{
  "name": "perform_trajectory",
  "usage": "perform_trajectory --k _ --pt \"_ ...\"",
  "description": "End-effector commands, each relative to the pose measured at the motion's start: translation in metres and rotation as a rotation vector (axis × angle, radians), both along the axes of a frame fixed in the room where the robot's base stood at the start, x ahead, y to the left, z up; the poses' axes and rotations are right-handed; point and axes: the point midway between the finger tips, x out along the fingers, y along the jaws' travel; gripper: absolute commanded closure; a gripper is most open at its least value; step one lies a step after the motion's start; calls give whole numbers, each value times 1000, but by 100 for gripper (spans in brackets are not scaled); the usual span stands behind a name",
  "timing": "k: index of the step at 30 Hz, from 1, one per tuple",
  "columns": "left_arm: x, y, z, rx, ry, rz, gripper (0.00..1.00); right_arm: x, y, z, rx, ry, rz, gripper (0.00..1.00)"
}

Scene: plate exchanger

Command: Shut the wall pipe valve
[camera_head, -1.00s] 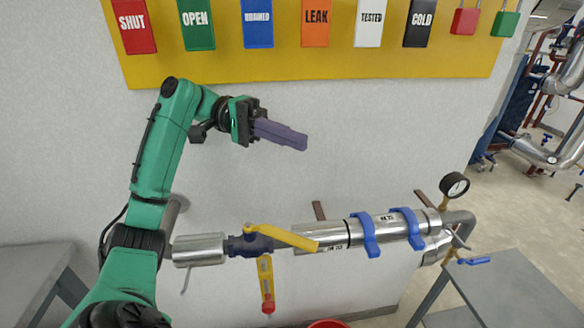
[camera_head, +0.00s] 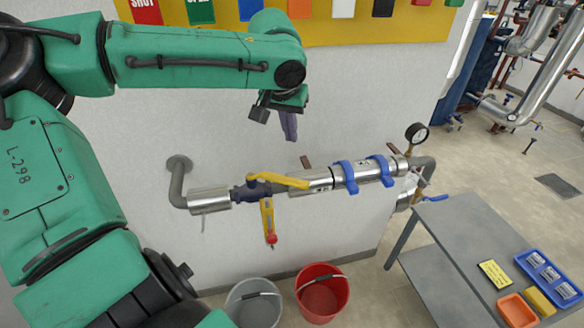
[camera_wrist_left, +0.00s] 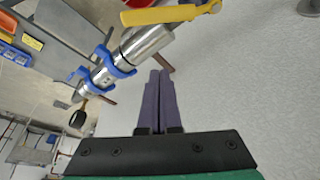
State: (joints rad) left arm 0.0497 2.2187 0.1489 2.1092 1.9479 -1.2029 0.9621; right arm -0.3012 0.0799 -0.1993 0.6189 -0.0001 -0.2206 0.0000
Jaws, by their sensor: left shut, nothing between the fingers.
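The wall pipe (camera_head: 325,181) runs across the wall, metal with blue clamps. Its valve (camera_head: 252,190) has a dark blue body and a yellow lever (camera_head: 281,180) lying along the pipe, pointing right. A yellow and red tag or tool (camera_head: 268,222) hangs below the valve. My left gripper (camera_head: 290,136) is above the pipe, to the upper right of the lever and apart from it. Its purple fingers are shut and empty, pointing down. In the left wrist view the fingers (camera_wrist_left: 157,95) are together, with the yellow lever (camera_wrist_left: 170,14) beyond them at the top. My right gripper is not seen.
A yellow board (camera_head: 330,30) with coloured tags is above. A pressure gauge (camera_head: 416,133) stands at the pipe's right end. A grey bucket (camera_head: 240,308) and a red bucket (camera_head: 322,300) stand below. A grey table (camera_head: 465,235) with small trays (camera_head: 517,311) is at right.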

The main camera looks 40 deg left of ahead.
Motion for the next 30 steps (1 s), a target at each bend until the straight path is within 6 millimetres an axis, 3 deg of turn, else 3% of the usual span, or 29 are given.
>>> perform_trajectory --k 8,22,30 --pt "4 2 -13 -2 3 2 100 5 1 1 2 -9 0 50" --pt "30 12 -96 0 3 0 100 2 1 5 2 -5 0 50" --pt "-4 -2 -92 -2 -1 -2 100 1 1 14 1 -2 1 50"
